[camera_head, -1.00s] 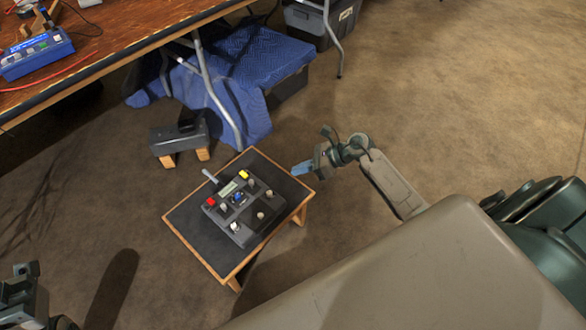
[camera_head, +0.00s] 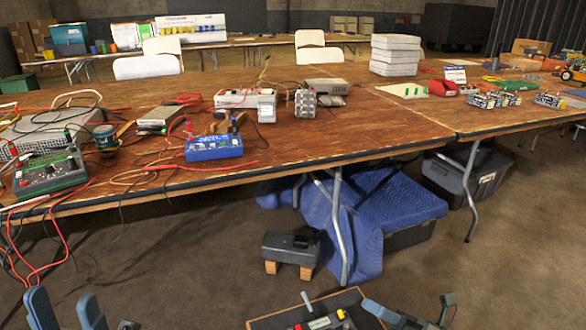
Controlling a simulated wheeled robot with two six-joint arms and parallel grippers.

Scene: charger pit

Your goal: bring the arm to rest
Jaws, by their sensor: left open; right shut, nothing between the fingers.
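My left gripper (camera_head: 65,304) is at the bottom left edge of the head view. Its two blue fingers stand apart with nothing between them; the rest of that arm is cut off. My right gripper (camera_head: 376,309) is at the bottom, right of centre, with its blue fingers shut and empty. It shows near the right edge of a low wood-edged stand (camera_head: 268,322). The dark control box (camera_head: 325,322) with a lever and coloured buttons sits on this stand, mostly below the picture. I cannot tell whether the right gripper touches the stand.
A long wooden table (camera_head: 330,145) crosses the view, crowded with cables and instruments, including a blue box (camera_head: 214,147). Below it are a blue quilted cover (camera_head: 385,205), metal table legs, a dark bin (camera_head: 468,178) and a grey block on wooden feet (camera_head: 290,249). The floor at lower right is clear.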

